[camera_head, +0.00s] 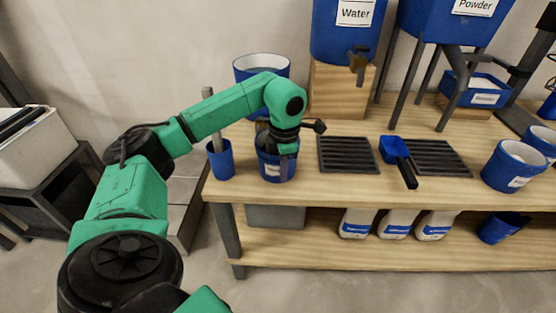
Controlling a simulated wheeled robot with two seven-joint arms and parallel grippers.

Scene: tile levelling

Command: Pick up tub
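A blue tub (268,172) with a white label stands on the wooden bench near its front left edge. My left arm reaches in from the left, and my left gripper (284,150) points down at the tub's mouth. The wrist covers much of the tub's rim. The fingertips are hidden, so I cannot tell whether they touch the tub or how far apart they are. Another larger blue tub (243,73) stands behind, partly covered by my arm. More blue tubs (510,170) stand at the right. My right gripper is out of view.
A blue cup (221,164) holding a grey-handled tool is just left of the tub. Dark grates (348,155) and a blue scoop (393,150) lie to the right. The Water container (345,35) stands on a wooden block behind. White bottles (397,223) are on the lower shelf.

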